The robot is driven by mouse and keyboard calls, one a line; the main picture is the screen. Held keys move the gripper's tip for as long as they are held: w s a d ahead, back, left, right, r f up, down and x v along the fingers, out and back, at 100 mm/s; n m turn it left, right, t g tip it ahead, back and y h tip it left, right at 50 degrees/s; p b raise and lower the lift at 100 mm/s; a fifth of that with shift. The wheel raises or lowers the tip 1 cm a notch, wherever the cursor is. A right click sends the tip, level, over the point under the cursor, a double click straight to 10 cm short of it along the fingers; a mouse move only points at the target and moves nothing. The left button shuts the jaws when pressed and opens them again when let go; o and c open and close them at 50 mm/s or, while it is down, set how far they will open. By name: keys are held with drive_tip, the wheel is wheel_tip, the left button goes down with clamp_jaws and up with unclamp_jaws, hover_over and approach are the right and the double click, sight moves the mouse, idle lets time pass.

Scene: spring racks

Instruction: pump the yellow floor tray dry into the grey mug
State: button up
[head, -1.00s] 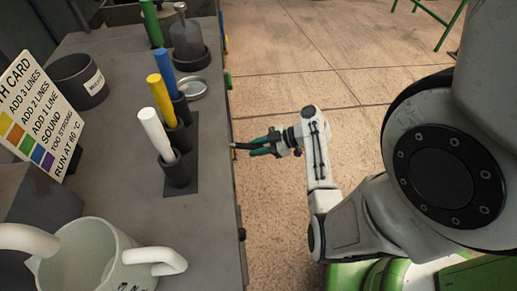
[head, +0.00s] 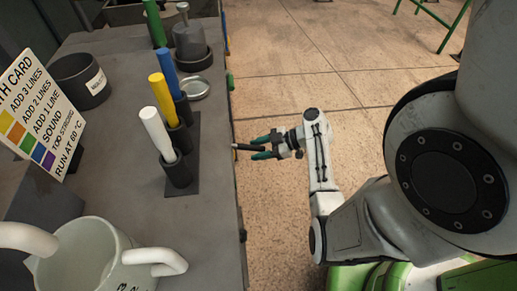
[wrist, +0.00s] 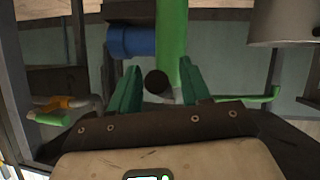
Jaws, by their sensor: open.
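A pale grey mug (head: 95,262) with lettering stands on the bench at the lower left of the head view. No yellow floor tray shows in either view. My gripper (head: 255,147) is out beside the bench's right side, its green fingers spread. A dark rod-like handle (head: 243,147) sticks out from the bench side towards the fingers. In the wrist view its round dark end (wrist: 156,82) sits between the open fingers of my gripper (wrist: 158,70). I cannot tell whether they touch it.
On the bench (head: 120,190) are a white-yellow-blue marker rack (head: 185,172), a dark tub (head: 80,80) and a lettered card (head: 35,115). In the wrist view a green cylinder (wrist: 171,45), a blue cylinder (wrist: 132,42) and a metal pot (wrist: 282,22) are close. Open floor (head: 310,60) lies right of the bench.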

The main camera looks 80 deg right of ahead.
drive_tip(key=v, duration=1)
drive_tip(key=shift+s, duration=0.3)
drive_tip(key=shift+w+d+r, duration=0.1)
